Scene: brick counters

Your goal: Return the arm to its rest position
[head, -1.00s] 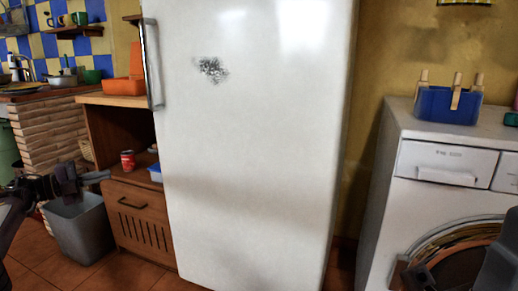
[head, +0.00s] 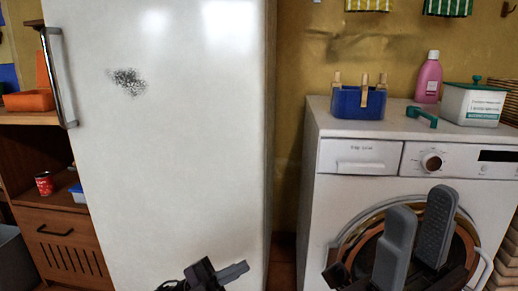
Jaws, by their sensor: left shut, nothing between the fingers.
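My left gripper (head: 238,271) is at the bottom of the head view, in front of the lower part of the white fridge (head: 180,150). Its fingers are shut and nothing shows between them. My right gripper (head: 418,212) is at the lower right, in front of the round door of the washing machine (head: 340,185). Its two grey fingers point up and stand apart, with nothing between them. The rest of both arms is mostly cut off by the lower picture edge.
On the washing machine stand a blue peg basket (head: 358,103), a pink bottle (head: 428,78), a white box (head: 472,104) and a green-handled item (head: 421,116). A wooden cabinet (head: 60,240) with a red can (head: 44,183) is left of the fridge.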

